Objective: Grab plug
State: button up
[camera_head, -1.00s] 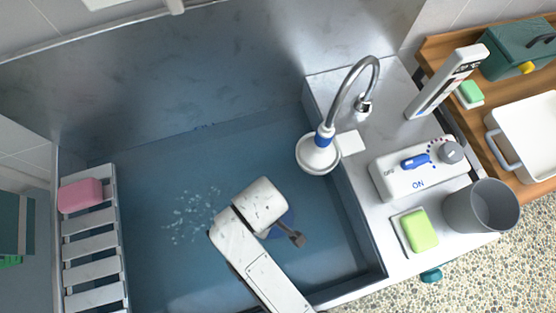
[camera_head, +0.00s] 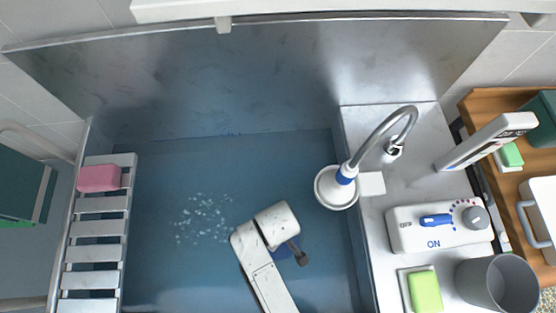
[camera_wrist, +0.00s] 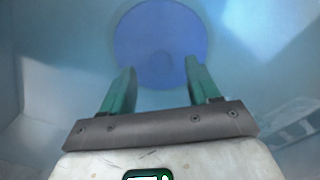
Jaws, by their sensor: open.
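The plug is a round blue disc (camera_wrist: 160,30) with a small round mark in its middle, at the top centre of the wrist view. In the head view only a blue sliver of it (camera_head: 283,252) shows, on the sink floor beside my wrist. My gripper (camera_wrist: 160,66) has two green fingers spread apart with nothing between them. Their tips overlap the lower part of the disc in the wrist view; I cannot tell how far above it they are. In the head view my arm mostly hides the fingers.
The wet sink basin (camera_head: 180,255) is otherwise clear around my arm. A slatted rack (camera_head: 97,230) with a pink sponge (camera_head: 99,178) lies left.

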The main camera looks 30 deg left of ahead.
jog(key=shift+f, duration=1.25)
jog(key=shift+c, duration=0.3)
grip_shut()
